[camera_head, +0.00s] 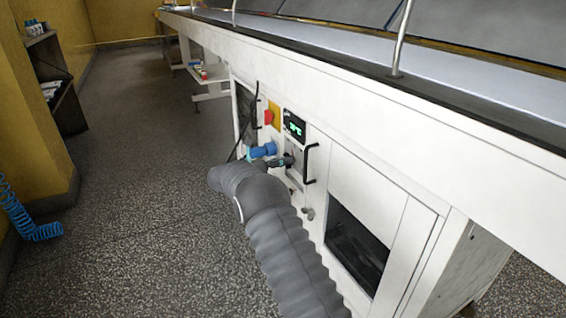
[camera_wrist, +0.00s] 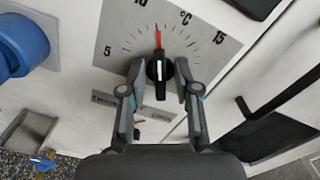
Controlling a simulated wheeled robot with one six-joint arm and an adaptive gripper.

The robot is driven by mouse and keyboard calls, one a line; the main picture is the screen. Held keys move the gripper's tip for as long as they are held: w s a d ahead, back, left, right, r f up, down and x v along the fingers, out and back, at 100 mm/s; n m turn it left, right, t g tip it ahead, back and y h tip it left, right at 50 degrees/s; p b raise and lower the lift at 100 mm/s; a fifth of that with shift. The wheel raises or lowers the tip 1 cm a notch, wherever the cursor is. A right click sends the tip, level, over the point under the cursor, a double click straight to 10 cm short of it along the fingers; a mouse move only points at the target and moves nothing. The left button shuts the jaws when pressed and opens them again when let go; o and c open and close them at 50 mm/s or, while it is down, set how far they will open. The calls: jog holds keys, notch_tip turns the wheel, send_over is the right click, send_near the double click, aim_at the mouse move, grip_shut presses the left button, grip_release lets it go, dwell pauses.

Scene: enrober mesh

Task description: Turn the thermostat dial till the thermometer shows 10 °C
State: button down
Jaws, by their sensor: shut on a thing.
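The thermostat dial is a black knob (camera_wrist: 158,72) with a white line on it, in the middle of a grey scale plate (camera_wrist: 205,45) in the wrist view. A red pointer (camera_wrist: 158,38) stands nearly straight up from it, a little right of the partly cut-off 10 mark. The 5 is at left, the 15 at right. My gripper (camera_wrist: 159,82) is shut on the knob, one finger at each side. In the head view, a black display (camera_head: 294,126) with green digits sits above my gripper (camera_head: 290,160); the digits are too small to read surely.
A blue round fitting (camera_head: 263,150) sticks out left of the dial; it is large in the wrist view (camera_wrist: 20,45). A red switch on a yellow plate (camera_head: 272,116) is above it. A black door handle (camera_head: 310,163) is close on the right.

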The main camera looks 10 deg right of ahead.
jog(key=shift+s+m+b, duration=0.1)
jog(key=shift+m+b, duration=1.45)
jog(key=shift+m, duration=1.55)
jog(key=c, duration=1.2)
grip_release()
jog(key=shift+a, duration=0.1)
jog(key=v, duration=1.2)
jog(key=shift+m, duration=0.3)
